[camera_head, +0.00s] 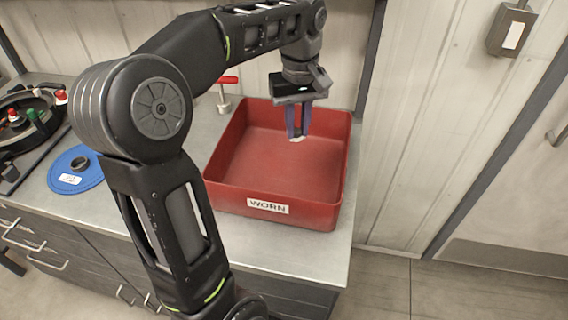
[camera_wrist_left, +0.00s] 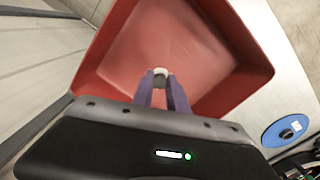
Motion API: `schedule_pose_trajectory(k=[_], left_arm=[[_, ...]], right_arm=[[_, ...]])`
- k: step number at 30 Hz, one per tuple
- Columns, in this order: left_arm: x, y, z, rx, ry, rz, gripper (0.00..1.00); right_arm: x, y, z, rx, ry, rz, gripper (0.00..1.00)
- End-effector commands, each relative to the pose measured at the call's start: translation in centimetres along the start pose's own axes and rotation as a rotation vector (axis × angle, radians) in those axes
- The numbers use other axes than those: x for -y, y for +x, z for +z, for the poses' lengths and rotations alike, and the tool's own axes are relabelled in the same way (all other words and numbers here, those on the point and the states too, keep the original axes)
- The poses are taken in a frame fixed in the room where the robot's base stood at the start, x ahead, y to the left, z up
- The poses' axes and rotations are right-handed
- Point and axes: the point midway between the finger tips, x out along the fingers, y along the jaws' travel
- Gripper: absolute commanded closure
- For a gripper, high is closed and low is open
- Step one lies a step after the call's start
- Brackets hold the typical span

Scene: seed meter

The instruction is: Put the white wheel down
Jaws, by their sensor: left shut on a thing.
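My left gripper (camera_head: 298,136) hangs over the red bin (camera_head: 275,205) labelled WORN, inside its outline near the back right. Its purple fingers are shut on the small white wheel (camera_head: 297,140). In the left wrist view, the white wheel (camera_wrist_left: 161,72) shows between the fingertips (camera_wrist_left: 162,80), with the bare red floor of the bin (camera_wrist_left: 235,45) beyond it. I cannot tell exactly how high the wheel is above the bin floor. My right gripper is in neither view.
A blue disc (camera_head: 72,172) with a dark knob and a white label lies on the counter at left. A dark round device (camera_head: 28,118) with coloured knobs stands beyond it. A red-handled tool (camera_head: 224,92) stands behind the bin. The bin looks otherwise empty.

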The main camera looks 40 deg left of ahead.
Motion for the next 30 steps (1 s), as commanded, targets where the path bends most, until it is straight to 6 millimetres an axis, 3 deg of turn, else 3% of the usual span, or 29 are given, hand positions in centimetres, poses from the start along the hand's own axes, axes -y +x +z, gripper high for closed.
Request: schedule_pose_trajectory(k=[1,6,20,30], left_arm=[[0.0,1.2,0.0,-0.001,0.000,0.001,1.00],[0.0,2.7,0.0,-0.001,0.000,0.001,1.00],[0.0,3.1,0.0,0.000,0.000,0.000,1.00],[0.1,8.3,0.0,0.002,-0.001,-0.001,1.00]], right_arm=[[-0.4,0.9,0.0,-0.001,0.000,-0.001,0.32],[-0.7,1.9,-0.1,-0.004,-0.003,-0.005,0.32],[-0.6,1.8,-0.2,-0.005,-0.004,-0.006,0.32],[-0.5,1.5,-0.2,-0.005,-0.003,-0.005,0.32]])
